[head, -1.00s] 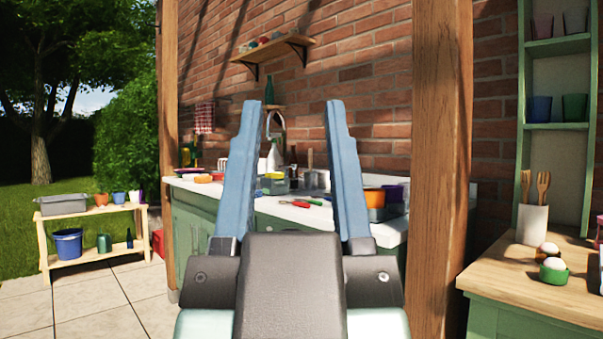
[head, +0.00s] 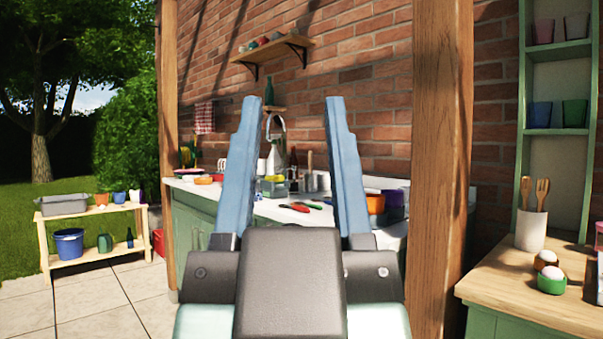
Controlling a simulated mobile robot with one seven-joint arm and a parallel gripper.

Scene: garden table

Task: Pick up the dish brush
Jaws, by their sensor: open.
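My gripper (head: 291,99) is open and empty, its two blue fingers pointing up and forward in the middle of the head view. Between and behind them is a white counter (head: 262,208) with a green front, some way off. Red-handled (head: 294,208) and green (head: 312,206) long thin items lie near its front edge. A light brown upright handle (head: 310,160) stands farther back. I cannot tell which item, if any, is the dish brush. The fingers and my arm hide parts of the counter.
A wooden post (head: 440,150) stands right of my gripper, another (head: 168,120) to the left. Bowls (head: 376,203) sit at the counter's right end. A wooden-topped cabinet (head: 500,272) is at the right. A low bench (head: 98,211) stands left, with paving (head: 100,300) clear before it.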

